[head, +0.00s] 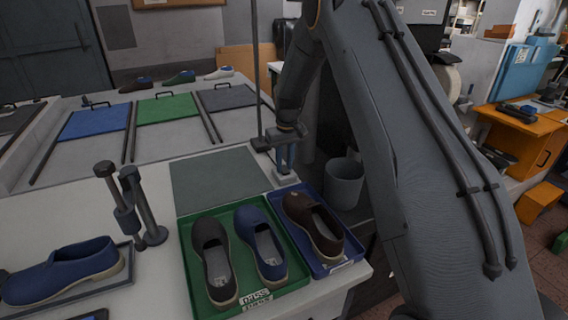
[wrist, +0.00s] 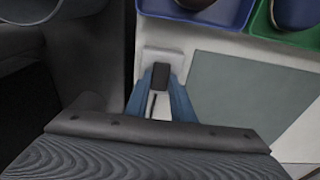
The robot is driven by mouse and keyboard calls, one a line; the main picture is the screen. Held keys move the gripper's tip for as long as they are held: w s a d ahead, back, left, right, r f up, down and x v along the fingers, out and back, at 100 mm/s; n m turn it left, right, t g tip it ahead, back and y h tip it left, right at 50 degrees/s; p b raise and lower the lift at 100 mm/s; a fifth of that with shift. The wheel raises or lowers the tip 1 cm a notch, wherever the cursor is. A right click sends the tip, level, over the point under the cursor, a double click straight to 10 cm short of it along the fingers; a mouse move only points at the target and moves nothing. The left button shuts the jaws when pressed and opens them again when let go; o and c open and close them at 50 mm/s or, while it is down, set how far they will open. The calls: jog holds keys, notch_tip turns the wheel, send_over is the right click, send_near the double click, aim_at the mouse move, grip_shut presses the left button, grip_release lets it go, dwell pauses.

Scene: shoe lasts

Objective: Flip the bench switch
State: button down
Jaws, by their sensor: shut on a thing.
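The bench switch shows in the wrist view as a dark lever (wrist: 160,76) on a pale square base (wrist: 163,57) near the bench edge. In the head view its pale base (head: 287,179) sits at the back right corner of the bench, beside the grey-green mat. My gripper (wrist: 160,92) has blue fingers, which are shut on the dark lever, one on each side. In the head view my gripper (head: 286,158) points down just above the base, and the lever is hidden between the fingers.
A green tray (head: 188,262) with two shoes and a blue tray (head: 318,270) with a brown shoe stand in front. The grey-green mat (head: 219,178) is bare. A grey bin (head: 344,183) is right of the bench. A post stand (head: 150,236) is at left.

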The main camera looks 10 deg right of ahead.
aim_at(286, 172)
jog(key=shift+s+t, duration=0.15)
jog(key=shift+t, duration=0.25)
jog(key=c, duration=1.5)
grip_release()
jog(key=r+b, duration=0.1)
jog(key=r, duration=0.1)
jog(key=s+r, duration=0.1)
jog(key=r, duration=0.2)
jog(key=r+b, duration=0.1)
jog(key=r, duration=0.1)
jog(key=shift+s+d+r+b, duration=0.15)
jog(key=shift+r+b, duration=0.2)
jog(key=shift+s, duration=0.1)
